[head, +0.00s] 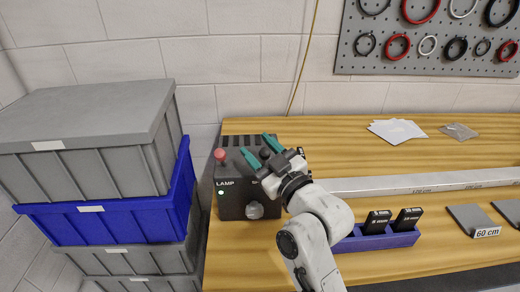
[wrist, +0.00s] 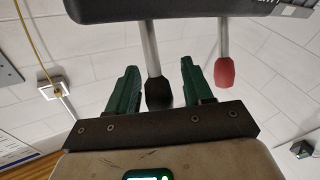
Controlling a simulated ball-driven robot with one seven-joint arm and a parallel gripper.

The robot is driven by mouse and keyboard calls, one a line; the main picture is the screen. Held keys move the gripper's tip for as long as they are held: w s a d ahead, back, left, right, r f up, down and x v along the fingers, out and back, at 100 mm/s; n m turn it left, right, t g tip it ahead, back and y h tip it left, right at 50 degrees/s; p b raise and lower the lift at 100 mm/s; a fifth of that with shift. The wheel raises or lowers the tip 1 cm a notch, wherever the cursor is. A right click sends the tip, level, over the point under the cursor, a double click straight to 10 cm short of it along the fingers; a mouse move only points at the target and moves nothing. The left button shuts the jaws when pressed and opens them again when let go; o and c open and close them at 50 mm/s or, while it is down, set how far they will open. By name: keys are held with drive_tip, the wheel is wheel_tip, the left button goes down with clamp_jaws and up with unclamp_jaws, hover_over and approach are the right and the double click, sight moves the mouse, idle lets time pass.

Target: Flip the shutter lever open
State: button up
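A dark control box (head: 236,200) stands at the left end of the wooden bench. It has a red-knobbed lever (head: 220,155) above the word LAMP and a black-knobbed lever (head: 265,153) to its right. The second label is mostly hidden by my gripper; only its first letter or so shows. My gripper (head: 254,143) is over the box with its green fingers apart. In the wrist view the black knob (wrist: 159,94) is between the open fingers, with a gap on each side. The red knob (wrist: 224,73) is outside them, to the right.
A pale round knob (head: 254,210) and a small light (head: 221,193) are on the box front. Stacked grey and blue crates (head: 50,215) stand left of the bench. A blue holder (head: 375,240) with dark cards and a long metal rail (head: 420,183) lie to the right.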

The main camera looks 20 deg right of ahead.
drive_tip(key=shift+s, duration=0.1)
drive_tip(key=b+v, duration=0.2)
drive_tip(key=v, duration=0.8)
drive_tip(key=shift+s+b, duration=0.25)
drive_tip(key=shift+b, duration=0.05)
drive_tip(key=shift+s+d+f, duration=0.1)
drive_tip(key=shift+d+f, duration=0.05)
drive_tip(key=shift+f, duration=0.05)
